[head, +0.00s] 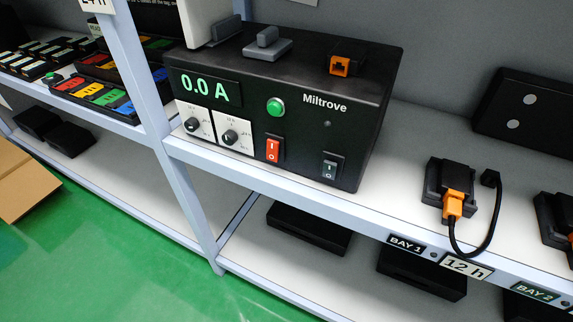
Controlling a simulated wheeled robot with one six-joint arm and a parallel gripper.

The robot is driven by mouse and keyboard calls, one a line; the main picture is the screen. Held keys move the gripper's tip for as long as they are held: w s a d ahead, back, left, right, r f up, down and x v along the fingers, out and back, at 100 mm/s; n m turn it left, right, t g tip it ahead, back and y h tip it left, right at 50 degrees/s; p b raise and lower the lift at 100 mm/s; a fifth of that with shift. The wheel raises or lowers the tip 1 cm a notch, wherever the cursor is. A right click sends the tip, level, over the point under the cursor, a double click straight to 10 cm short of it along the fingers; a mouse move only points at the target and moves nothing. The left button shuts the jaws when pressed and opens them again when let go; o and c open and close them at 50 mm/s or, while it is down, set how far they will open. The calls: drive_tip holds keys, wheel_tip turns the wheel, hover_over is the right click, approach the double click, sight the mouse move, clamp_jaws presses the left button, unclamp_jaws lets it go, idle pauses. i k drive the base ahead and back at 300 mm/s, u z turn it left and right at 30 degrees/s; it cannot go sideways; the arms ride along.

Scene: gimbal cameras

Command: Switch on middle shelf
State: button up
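A black power unit labelled Miltrove (350,125) stands on the middle shelf (400,195). Its front has a green display (205,88) reading 0.0 A and a round green button or lamp (275,106). Below are two white dial panels with black knobs (230,137), a red rocker switch (273,149) and a dark rocker switch (329,166), both marked I and O. I cannot tell for certain which way either rocker is pressed. On top are a grey lever-like handle (267,43) and an orange socket (341,66). My gripper is not in view.
A black device with an orange plug and cable (455,200) sits at BAY 1, right of the unit, by a 12 h label (466,267). A shelf upright (140,80) stands left. Black boxes (310,225) lie on the lower shelf. Green floor (100,250) is open, with a cardboard box (25,185) at left.

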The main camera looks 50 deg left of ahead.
sight(329, 171)
drive_tip(key=u, duration=1.55)
